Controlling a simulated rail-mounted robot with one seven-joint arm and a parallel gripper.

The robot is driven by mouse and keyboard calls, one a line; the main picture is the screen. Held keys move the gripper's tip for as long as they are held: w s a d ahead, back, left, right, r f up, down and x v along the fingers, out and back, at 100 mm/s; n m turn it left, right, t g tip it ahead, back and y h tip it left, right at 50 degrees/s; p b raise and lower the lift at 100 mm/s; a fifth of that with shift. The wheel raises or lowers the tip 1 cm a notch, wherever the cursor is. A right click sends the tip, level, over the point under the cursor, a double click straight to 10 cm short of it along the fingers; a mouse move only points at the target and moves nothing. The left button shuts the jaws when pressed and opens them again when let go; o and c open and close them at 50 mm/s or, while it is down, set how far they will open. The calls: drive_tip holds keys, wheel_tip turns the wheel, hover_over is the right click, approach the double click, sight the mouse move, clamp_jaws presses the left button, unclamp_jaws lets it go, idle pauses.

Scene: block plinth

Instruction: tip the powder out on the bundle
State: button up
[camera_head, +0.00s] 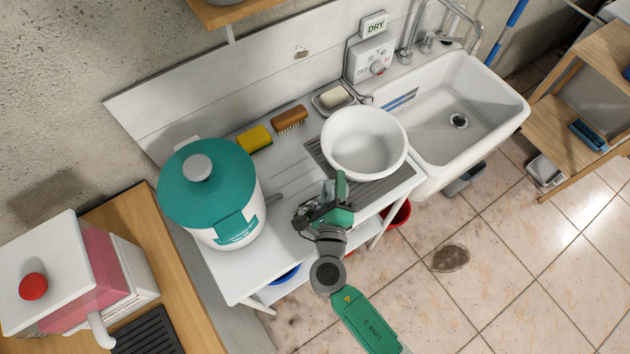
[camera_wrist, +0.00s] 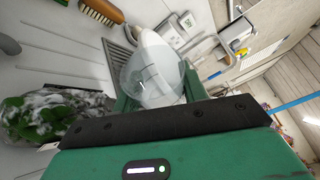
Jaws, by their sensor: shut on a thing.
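My gripper (camera_wrist: 158,98) is shut on a clear cup (camera_wrist: 148,76), which shows between the green jaws in the wrist view. The cup looks tilted, and I cannot make out any powder inside it. The bundle (camera_wrist: 45,112) is a dark green leafy mass with white patches over it, at the left of the wrist view and partly hidden by my gripper body. The white patches look like powder or froth; I cannot tell which. In the head view my gripper (camera_head: 338,190) is over the counter's front part, just left of and below the white bowl (camera_head: 364,141).
A teal-lidded pot (camera_head: 208,185) stands left on the white counter (camera_head: 285,250). A yellow sponge (camera_head: 254,139), a brush (camera_head: 289,119) and a soap dish (camera_head: 333,98) line the back. The sink (camera_head: 450,90) is at right. The counter between pot and gripper is partly clear.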

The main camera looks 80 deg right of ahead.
drive_tip(key=shift+s+r+m+y, duration=0.2)
drive_tip(key=shift+r+m+y, duration=0.25)
drive_tip(key=shift+m, duration=0.55)
drive_tip(key=p, duration=0.2)
drive_tip(key=shift+w+r+m+y+p, duration=0.15)
drive_tip(key=shift+m+y+p, duration=0.1)
drive_tip(key=shift+m+p, duration=0.15)
drive_tip(key=m+p, duration=0.1)
drive_tip(key=f+m+y+p, duration=0.1)
drive_tip(key=shift+s+d+t+p, duration=0.15)
drive_tip(key=shift+s+t+p, duration=0.05)
drive_tip(key=shift+t+p, duration=0.15)
drive_tip(key=s+d+r+m+y+p, duration=0.1)
drive_tip(key=p, duration=0.3)
drive_tip(key=s+r+m+t+p, duration=0.1)
drive_tip(key=m+p, duration=0.1)
drive_tip(key=p, duration=0.2)
drive_tip(key=s+d+m+t+y+p, duration=0.1)
drive_tip(key=s+m+p, duration=0.1)
drive_tip(key=p, duration=0.2)
drive_tip(key=shift+d+r+y, duration=0.3)
drive_tip(key=shift+r, duration=0.1)
